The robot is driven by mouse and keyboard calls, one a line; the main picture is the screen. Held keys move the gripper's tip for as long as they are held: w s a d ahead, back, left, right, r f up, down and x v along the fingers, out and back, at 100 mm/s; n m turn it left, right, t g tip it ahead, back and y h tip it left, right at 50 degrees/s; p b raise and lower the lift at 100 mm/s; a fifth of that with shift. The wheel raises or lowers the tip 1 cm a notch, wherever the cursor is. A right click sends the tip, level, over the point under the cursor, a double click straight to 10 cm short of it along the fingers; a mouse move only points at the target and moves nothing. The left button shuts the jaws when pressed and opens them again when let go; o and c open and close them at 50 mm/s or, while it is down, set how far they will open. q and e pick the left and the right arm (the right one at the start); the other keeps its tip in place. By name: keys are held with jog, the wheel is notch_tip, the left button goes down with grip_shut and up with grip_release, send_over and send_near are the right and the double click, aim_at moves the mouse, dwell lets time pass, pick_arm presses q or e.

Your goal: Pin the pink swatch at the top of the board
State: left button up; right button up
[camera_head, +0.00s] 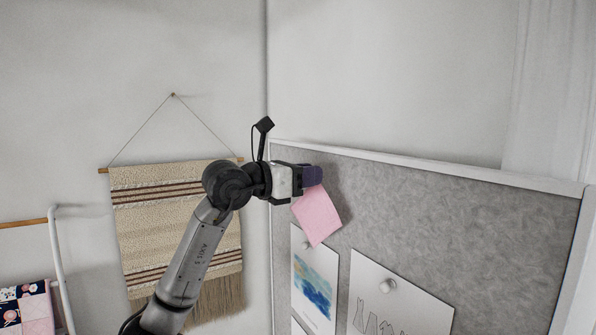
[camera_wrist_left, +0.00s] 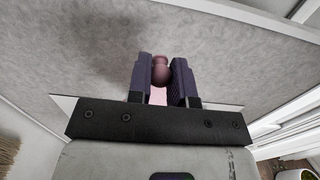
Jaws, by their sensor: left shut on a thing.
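The grey felt board (camera_head: 450,215) with a white frame fills the right of the head view. The pink swatch (camera_head: 318,216) hangs tilted at my left gripper (camera_head: 313,176), in front of the board's upper left part, just below the top frame. In the left wrist view my left gripper (camera_wrist_left: 161,70) is shut on a dull pink round-headed pin (camera_wrist_left: 160,68), and a strip of the swatch (camera_wrist_left: 158,96) shows below the pin. The fingers point at the board. Whether the pin's tip touches the felt is hidden. My right gripper is not in view.
A blue watercolour sheet (camera_head: 313,287) and a sheet of figure drawings (camera_head: 397,303) are pinned below the swatch. The board's upper right is bare.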

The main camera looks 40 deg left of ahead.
pick_arm(q)
jog(key=shift+p+x, duration=1.5)
jog(key=shift+x, duration=1.45)
jog(key=shift+w+d, duration=0.15)
jog(key=shift+w, duration=0.2)
jog(key=o, duration=0.9)
jog(key=shift+s+f, duration=0.1)
jog(key=shift+s, duration=0.25)
jog(key=b, duration=0.7)
send_near(344, 171)
jog(key=shift+v, duration=3.2)
